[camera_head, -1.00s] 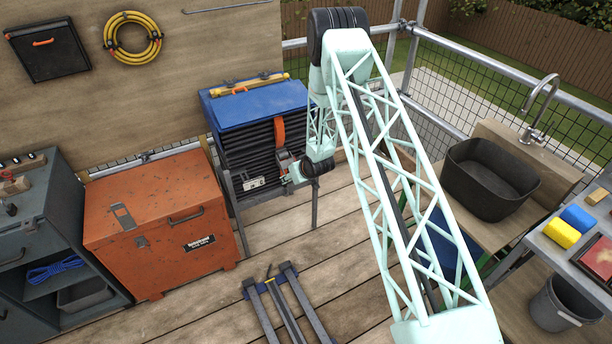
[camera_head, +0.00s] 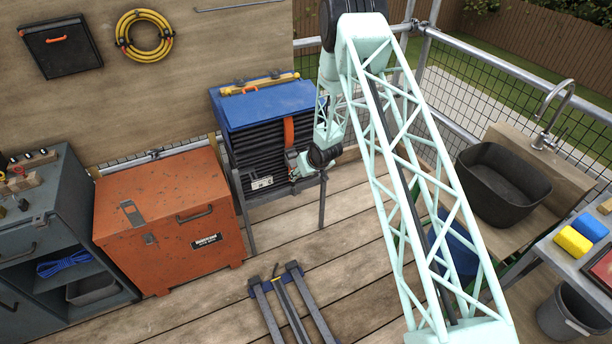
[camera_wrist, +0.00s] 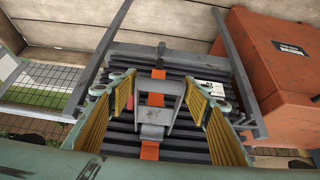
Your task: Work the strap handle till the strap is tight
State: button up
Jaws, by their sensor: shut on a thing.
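The orange strap (camera_head: 289,130) runs down the front of a stack of dark ribbed sheets (camera_head: 258,152) with a blue top (camera_head: 262,103). In the wrist view, the strap (camera_wrist: 150,151) passes through a grey metal ratchet, whose handle (camera_wrist: 151,131) stands between my fingers. In the head view, my gripper (camera_head: 298,164) is at the front of the stack, low on the strap. There the handle is small and mostly hidden, and I cannot tell how taut the strap is.
The stack rests in a grey-legged stand (camera_head: 321,200). An orange chest (camera_head: 165,215) stands close to its left. A white label (camera_head: 262,183) is on the stack. Dark rails (camera_head: 290,308) lie on the plank floor. A black basin (camera_head: 500,185) is at the right.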

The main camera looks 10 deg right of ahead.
jog(key=shift+w+r, duration=0.1)
jog(key=shift+r, duration=0.75)
jog(key=o, duration=1.1)
jog(key=v, duration=1.2)
